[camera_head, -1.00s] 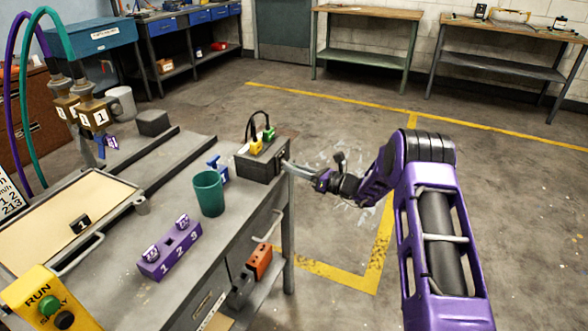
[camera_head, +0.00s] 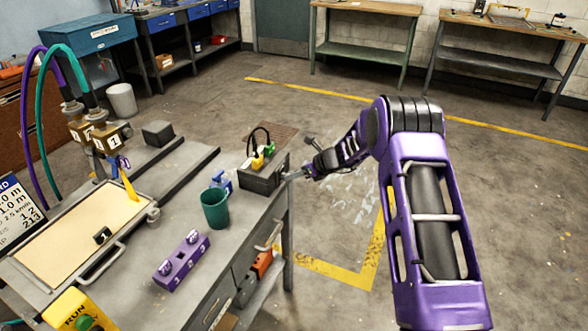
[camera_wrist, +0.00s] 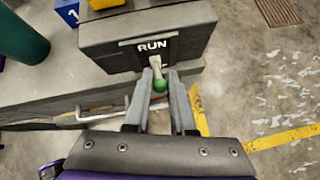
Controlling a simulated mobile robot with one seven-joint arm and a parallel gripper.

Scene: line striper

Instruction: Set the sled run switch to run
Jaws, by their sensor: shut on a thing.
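The sled run switch is a short metal lever with a green tip (camera_wrist: 160,86). It sticks out from the front of a dark box (camera_wrist: 200,35), just below a RUN label (camera_wrist: 153,47). In the head view the box (camera_head: 262,178) sits at the table's right edge. My gripper (camera_wrist: 162,78) has its two grey fingers on either side of the lever and is shut on it. In the head view my gripper (camera_head: 293,177) reaches the box from the right and hides the lever.
A green cup (camera_head: 215,209) and a blue block (camera_head: 220,181) stand near the box. A purple numbered holder (camera_head: 181,262) and a yellow RUN button box (camera_head: 75,312) are nearer. A handle (camera_wrist: 105,112) juts below the box. Floor right of the table is open.

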